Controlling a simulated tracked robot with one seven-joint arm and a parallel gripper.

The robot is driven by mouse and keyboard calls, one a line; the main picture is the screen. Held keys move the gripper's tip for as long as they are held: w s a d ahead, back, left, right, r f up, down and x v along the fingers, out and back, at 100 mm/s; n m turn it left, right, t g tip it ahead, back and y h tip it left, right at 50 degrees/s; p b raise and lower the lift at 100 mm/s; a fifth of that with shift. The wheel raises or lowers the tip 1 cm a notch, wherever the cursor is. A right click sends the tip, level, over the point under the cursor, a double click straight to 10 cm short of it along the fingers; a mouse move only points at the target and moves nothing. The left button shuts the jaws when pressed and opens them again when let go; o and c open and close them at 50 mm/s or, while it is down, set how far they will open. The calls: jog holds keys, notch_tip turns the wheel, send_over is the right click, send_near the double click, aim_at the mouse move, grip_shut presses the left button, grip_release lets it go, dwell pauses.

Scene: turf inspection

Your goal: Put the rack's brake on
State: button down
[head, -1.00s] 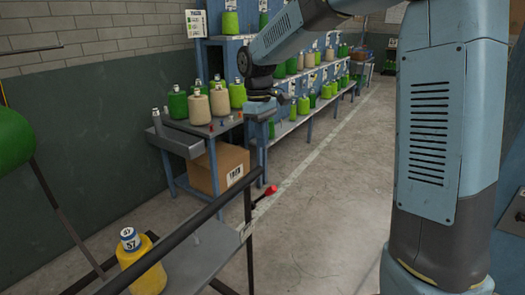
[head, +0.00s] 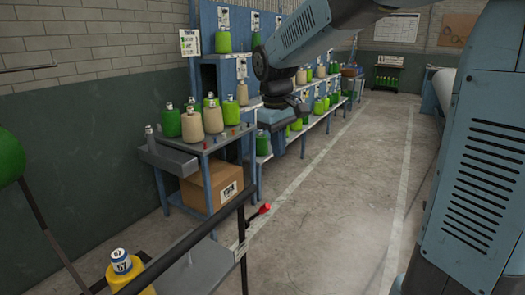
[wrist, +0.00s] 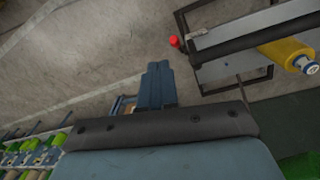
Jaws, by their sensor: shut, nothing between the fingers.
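The rack's dark rail (head: 185,245) crosses the lower left of the head view, above a grey shelf (head: 190,272). A lever with a red grip (head: 260,211) sticks out from the rack's end post. In the wrist view the red knob (wrist: 174,42) lies just beyond my fingertips, beside the rack's dark bar (wrist: 250,35). My gripper (wrist: 158,66) is shut and empty, apart from the lever. In the head view my wrist hangs above the floor beyond the rack, and the fingertips are hard to make out.
A yellow cone (head: 130,278) stands on the rack; it also shows in the wrist view (wrist: 285,52). Behind is a blue-legged table (head: 205,150) with green and tan cones and a cardboard box (head: 215,184) below. Shelves of cones line the wall. The aisle floor (head: 345,200) is clear.

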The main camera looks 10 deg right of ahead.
jog(key=s+d+r+m+t, duration=0.1)
jog(key=s+d+m+t, duration=0.1)
jog(key=s+d, duration=0.4)
jog(key=s+d+m+t, duration=0.3)
jog(key=s+d+m, duration=0.2)
jog(key=s, duration=0.8)
jog(key=shift+s+d+r+m+y, duration=0.3)
jog(key=shift+s+d+r+y, duration=0.1)
jog(key=shift+d, duration=0.25)
jog(key=shift+w+a, duration=0.1)
jog(key=shift+a, duration=0.05)
